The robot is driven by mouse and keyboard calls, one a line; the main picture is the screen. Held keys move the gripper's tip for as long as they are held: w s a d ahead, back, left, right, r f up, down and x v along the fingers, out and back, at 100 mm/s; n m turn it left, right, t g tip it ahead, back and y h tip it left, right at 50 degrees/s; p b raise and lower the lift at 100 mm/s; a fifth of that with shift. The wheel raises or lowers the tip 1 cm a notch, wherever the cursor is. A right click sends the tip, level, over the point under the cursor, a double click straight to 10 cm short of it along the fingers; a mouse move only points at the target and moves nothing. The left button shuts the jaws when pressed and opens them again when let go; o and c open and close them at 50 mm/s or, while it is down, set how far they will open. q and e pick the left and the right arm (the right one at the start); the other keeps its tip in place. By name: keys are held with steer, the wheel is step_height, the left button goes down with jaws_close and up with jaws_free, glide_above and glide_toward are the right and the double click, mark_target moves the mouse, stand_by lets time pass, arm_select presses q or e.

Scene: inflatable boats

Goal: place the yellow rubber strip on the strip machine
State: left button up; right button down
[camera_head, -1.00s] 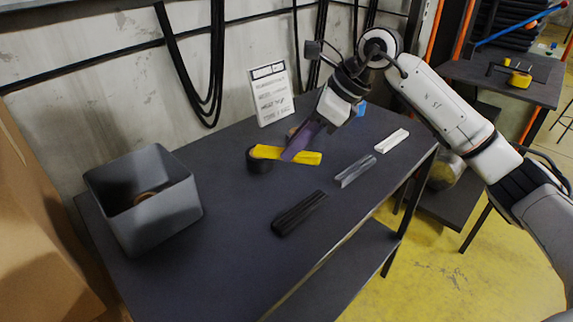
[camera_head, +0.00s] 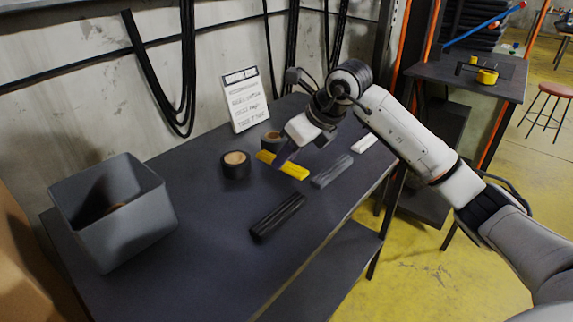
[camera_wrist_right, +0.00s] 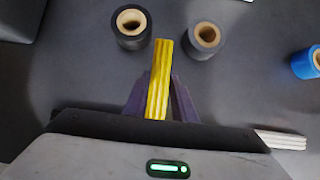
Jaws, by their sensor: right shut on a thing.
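The yellow rubber strip (camera_head: 292,170) is a ribbed bar over the dark table, and the wrist view shows it (camera_wrist_right: 160,75) between purple fingers. My right gripper (camera_head: 281,160) is shut on the strip; its fingers (camera_wrist_right: 160,98) grip the near part and the far part sticks out ahead. I cannot tell whether the strip touches the tabletop. A dark device with yellow parts (camera_head: 487,76), possibly the strip machine, stands on a second table at the right. My left gripper is not in view.
Two black tape rolls (camera_head: 236,160) (camera_head: 271,140) stand beside the strip. Black (camera_head: 278,216), grey (camera_head: 332,171) and white (camera_head: 364,144) strips lie on the dark table (camera_head: 195,250). A grey bin (camera_head: 125,225) is at left, a sign (camera_head: 244,101) at the back. A blue roll (camera_wrist_right: 313,62) is near.

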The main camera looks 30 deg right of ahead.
step_height(320, 180, down, 2)
steer(key=shift+f, duration=0.2)
steer(key=shift+r, duration=0.1)
steer(key=c, duration=1.5)
jaws_free()
steer(key=shift+o, duration=0.2)
